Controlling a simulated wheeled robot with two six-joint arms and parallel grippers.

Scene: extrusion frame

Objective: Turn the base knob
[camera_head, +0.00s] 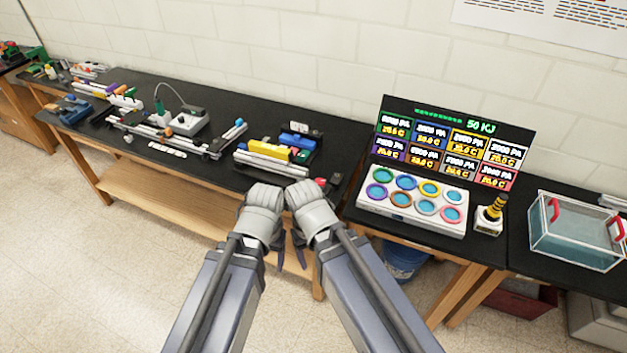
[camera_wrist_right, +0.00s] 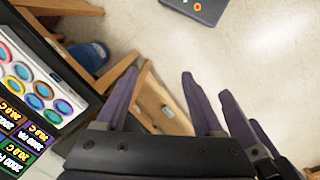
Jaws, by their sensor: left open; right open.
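I cannot tell for sure which part is the base knob. A grey box with a cable (camera_head: 190,121) and a small orange spot on it stands on the left bench, apart from both grippers. My left gripper (camera_head: 281,256) hangs empty in front of the bench edge, its dark purple fingers pointing down. My right gripper (camera_head: 299,250) hangs close beside it and is also empty. In the right wrist view the right gripper (camera_wrist_right: 160,72) has its two purple fingers spread, with nothing between them. More purple fingers show at its right there.
A white tray of coloured rings (camera_head: 412,206) stands before a black sign board (camera_head: 450,145). A yellow block (camera_head: 268,150) and rails line the left bench (camera_head: 215,178). The floor in front is open.

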